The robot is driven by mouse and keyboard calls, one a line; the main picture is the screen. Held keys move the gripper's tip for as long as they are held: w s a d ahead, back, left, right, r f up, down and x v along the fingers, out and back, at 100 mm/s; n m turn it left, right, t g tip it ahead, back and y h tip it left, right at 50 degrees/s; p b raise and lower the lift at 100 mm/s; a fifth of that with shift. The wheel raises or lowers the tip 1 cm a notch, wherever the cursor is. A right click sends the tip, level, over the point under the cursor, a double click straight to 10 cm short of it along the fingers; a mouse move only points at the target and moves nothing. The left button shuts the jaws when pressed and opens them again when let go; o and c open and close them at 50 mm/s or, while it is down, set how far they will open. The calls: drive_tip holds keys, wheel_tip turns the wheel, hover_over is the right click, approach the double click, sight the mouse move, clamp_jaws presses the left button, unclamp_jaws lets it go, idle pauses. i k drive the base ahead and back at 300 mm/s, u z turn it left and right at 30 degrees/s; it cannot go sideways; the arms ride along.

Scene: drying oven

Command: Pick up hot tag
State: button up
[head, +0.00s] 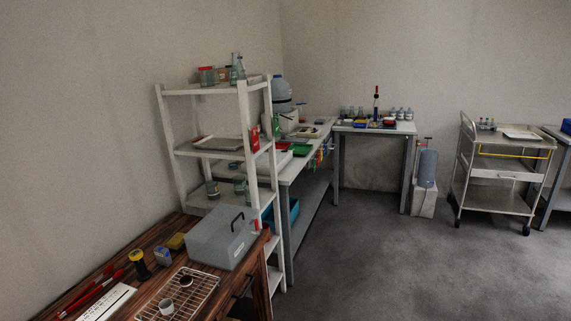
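No tag can be read as a hot tag from this distance. A small red card (255,139) with pale marks hangs on the front right post of the white shelf rack, and it may be a tag. Another small red piece (256,225) shows lower on the same post, partly behind the grey box. A green piece (276,127) shows just right of the rack. My gripper is not in view.
A wooden bench (100,275) at the lower left holds a grey handled box (222,238), a wire rack (180,295) and small tools. The white shelf rack (205,154) stands behind it. A trolley (500,170) stands at right. The grey floor (420,260) is clear.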

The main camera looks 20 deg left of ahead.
sight(255, 142)
drive_tip(key=u, duration=0.05)
drive_tip(key=i, duration=1.3)
drive_tip(key=u, duration=0.25)
drive_tip(key=i, duration=1.65)
drive_tip(key=u, duration=0.15)
